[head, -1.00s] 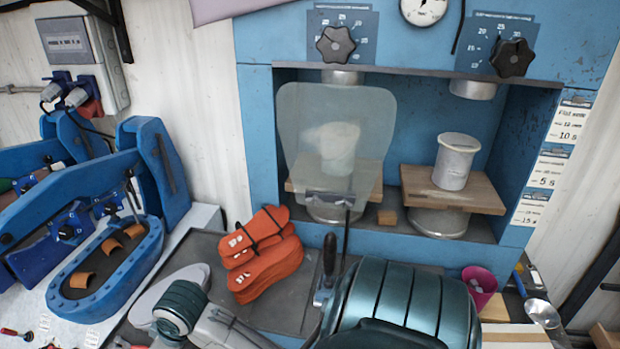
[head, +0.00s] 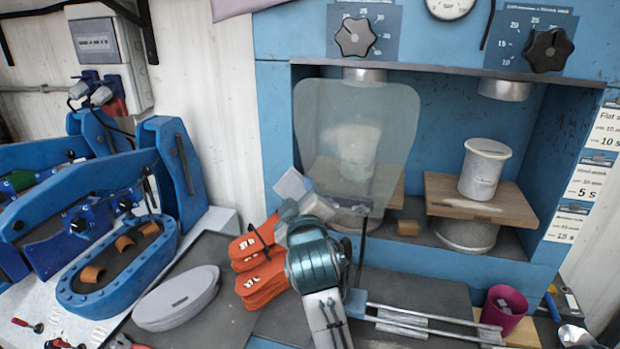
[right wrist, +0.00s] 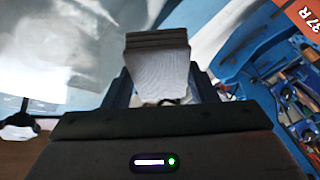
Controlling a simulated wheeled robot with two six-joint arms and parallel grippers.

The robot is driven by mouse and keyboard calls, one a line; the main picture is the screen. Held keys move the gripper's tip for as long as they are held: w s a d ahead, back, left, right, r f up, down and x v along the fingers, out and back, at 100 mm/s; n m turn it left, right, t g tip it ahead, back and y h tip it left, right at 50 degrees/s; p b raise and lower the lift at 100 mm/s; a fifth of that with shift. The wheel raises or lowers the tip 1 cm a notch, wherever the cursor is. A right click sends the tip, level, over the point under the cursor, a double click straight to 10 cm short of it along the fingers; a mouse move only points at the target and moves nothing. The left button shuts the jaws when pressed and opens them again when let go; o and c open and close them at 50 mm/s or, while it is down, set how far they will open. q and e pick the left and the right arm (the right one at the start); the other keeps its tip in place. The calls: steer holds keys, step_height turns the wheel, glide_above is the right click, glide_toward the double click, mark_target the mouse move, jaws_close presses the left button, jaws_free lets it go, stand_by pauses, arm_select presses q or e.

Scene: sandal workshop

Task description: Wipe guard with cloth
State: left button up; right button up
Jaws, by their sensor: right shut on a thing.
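The guard (head: 355,125) is a clear, hazy shield hanging upright in front of the left press opening. My right gripper (head: 300,198) is at the guard's lower left edge, shut on a pale folded cloth (head: 290,184). In the right wrist view the white cloth (right wrist: 158,75) sticks out between the fingers. Whether the cloth touches the guard cannot be told. My left gripper is out of view.
A grey oval pad (head: 177,299) lies on the bench. A blue clamp frame (head: 110,270) stands at left. A white cylinder (head: 484,170) sits on a wooden board (head: 500,202) in the right opening. A magenta cup (head: 504,308) stands at right.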

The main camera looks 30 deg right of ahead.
steer(key=r+h, duration=0.1)
steer(key=r, duration=0.1)
steer(key=d+r+t+h, duration=0.1)
steer(key=r, duration=0.1)
steer(key=s+r+h+b, duration=0.1)
steer(key=r, duration=0.2)
steer(key=shift+d+h, duration=0.3)
steer(key=shift+d, duration=0.05)
steer(key=shift+w+d+b, duration=0.45)
steer(key=shift+w+d, duration=0.45)
steer(key=shift+d, duration=0.2)
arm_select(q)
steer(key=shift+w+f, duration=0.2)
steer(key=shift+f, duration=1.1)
arm_select(e)
steer(key=shift+w+d, duration=0.6)
steer(key=shift+d, duration=0.1)
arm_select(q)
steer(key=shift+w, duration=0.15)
arm_select(e)
steer(key=shift+w+d, duration=0.6)
steer(key=shift+d, duration=0.1)
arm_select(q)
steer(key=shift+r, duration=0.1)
